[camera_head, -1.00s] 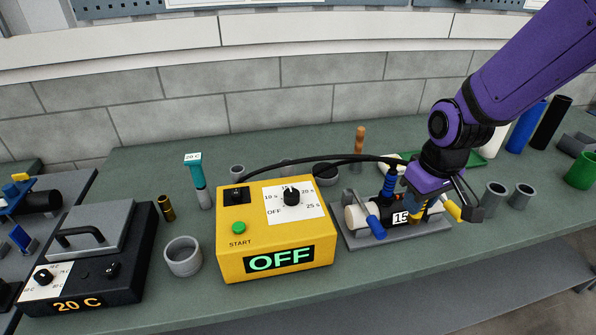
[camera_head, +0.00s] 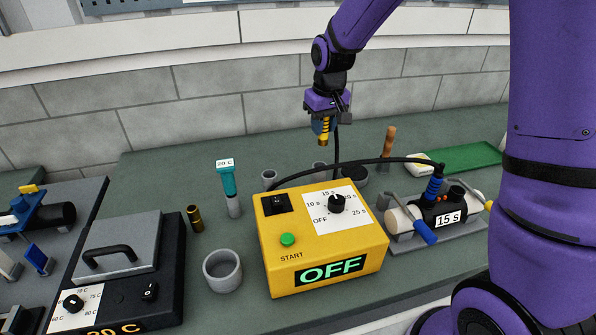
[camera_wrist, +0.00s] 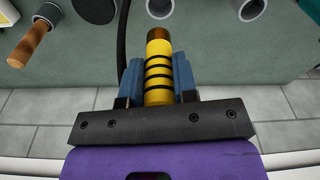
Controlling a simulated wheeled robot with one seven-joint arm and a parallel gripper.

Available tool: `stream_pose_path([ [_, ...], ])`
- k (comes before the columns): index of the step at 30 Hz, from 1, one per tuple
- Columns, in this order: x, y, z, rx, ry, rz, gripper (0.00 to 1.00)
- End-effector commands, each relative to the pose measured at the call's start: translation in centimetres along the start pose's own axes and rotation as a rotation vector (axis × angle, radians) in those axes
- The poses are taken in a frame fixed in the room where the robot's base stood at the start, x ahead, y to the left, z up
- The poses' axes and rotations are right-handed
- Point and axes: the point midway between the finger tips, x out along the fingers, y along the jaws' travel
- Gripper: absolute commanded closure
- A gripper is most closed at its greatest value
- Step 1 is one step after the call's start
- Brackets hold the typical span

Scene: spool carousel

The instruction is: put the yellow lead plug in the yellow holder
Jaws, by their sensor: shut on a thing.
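The yellow lead plug (camera_head: 323,141) has black bands and a brass-coloured tip. It also shows in the wrist view (camera_wrist: 158,75). My gripper (camera_head: 322,126) is shut on it, with a blue finger on each side, and holds it in the air above and behind the yellow box. In the head view the tip points down. A black lead (camera_head: 337,150) hangs beside it. I cannot make out a clearly yellow holder; a small brass-coloured cylinder (camera_head: 194,219) stands left of the box, and its role is unclear.
The yellow timer box (camera_head: 322,240) reads OFF. A clamp fixture (camera_head: 450,217) marked 15 S, with a blue plug (camera_head: 434,188) in it, stands to the right. Grey cups (camera_head: 269,179) and a wooden handle (camera_head: 389,143) stand behind. A black lead arcs over the box.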

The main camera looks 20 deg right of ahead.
Motion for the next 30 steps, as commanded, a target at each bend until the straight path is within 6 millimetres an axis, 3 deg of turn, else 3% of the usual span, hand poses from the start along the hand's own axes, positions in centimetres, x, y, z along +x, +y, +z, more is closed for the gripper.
stream_pose_path([
  [10, 5.1, 0.1, 0.5, 0.004, -0.004, 0.000, 0.98],
  [17, 6.7, 0.1, 0.7, 0.004, -0.002, 0.000, 0.98],
  [24, 9.6, 0.1, 1.1, 0.004, -0.003, 0.000, 0.98],
  [30, 9.9, 0.1, 1.1, 0.004, -0.001, 0.000, 0.98],
])
